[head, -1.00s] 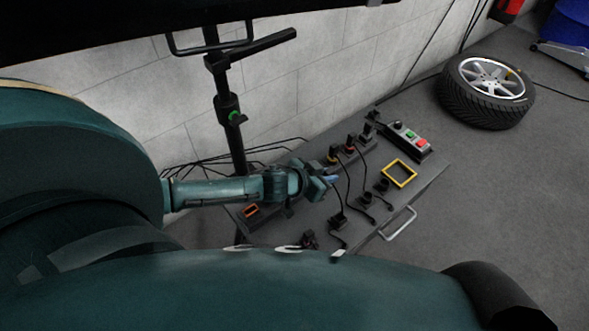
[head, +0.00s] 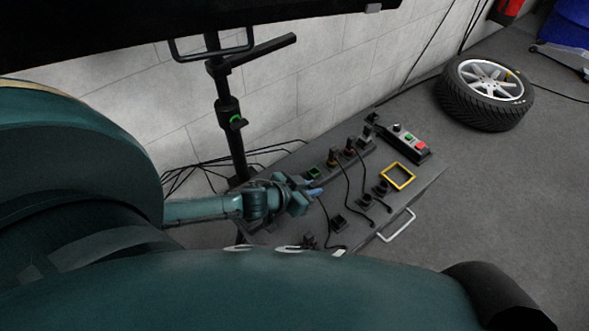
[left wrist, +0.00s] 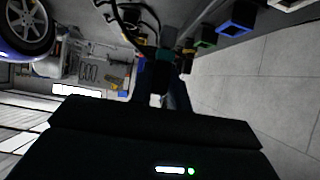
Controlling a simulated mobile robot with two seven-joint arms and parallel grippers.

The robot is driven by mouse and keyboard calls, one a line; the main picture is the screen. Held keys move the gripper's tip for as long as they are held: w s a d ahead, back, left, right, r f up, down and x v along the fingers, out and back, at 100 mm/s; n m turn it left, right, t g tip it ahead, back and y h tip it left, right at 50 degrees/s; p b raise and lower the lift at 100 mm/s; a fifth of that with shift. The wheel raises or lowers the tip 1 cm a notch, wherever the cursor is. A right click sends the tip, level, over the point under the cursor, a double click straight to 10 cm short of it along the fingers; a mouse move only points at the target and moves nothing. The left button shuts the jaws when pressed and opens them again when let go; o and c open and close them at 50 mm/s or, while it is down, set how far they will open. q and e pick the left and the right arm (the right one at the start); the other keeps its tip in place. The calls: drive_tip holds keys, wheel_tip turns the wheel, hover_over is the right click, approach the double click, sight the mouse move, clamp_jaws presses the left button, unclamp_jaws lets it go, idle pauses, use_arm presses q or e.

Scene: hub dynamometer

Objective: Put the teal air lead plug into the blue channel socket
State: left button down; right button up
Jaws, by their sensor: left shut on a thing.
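My left gripper (head: 308,193) is over the left part of the grey bench in the head view, shut on the teal air lead plug. The plug shows as a small teal piece (left wrist: 164,54) at the fingertips in the left wrist view. The blue channel socket (left wrist: 236,17) is at the top of the wrist view, right of the green socket (left wrist: 206,38) and apart from the plug. In the head view I cannot make out the blue socket; my gripper and arm cover that area. My right gripper is not in view.
The green socket (head: 314,172) shows beyond my gripper, in a row with other plugged sockets. Black leads lie over the bench (head: 300,230). A yellow frame (head: 398,176) and a button box (head: 408,143) are to the right. A stand (head: 232,130) rises behind my arm.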

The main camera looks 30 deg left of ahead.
use_arm(q)
drive_tip(key=shift+w+a, duration=0.45)
drive_tip(key=shift+a, duration=0.8)
drive_tip(key=shift+w+a, duration=0.45)
drive_tip(key=shift+a, duration=0.8)
drive_tip(key=shift+w+a, duration=0.45)
drive_tip(key=shift+a, duration=0.8)
drive_tip(key=shift+f, duration=0.45)
drive_tip(key=shift+f, duration=0.15)
drive_tip(key=shift+f+b, duration=1)
drive_tip(key=shift+f, duration=0.35)
drive_tip(key=c, duration=1.3)
unclamp_jaws()
drive_tip(key=shift+o, duration=0.2)
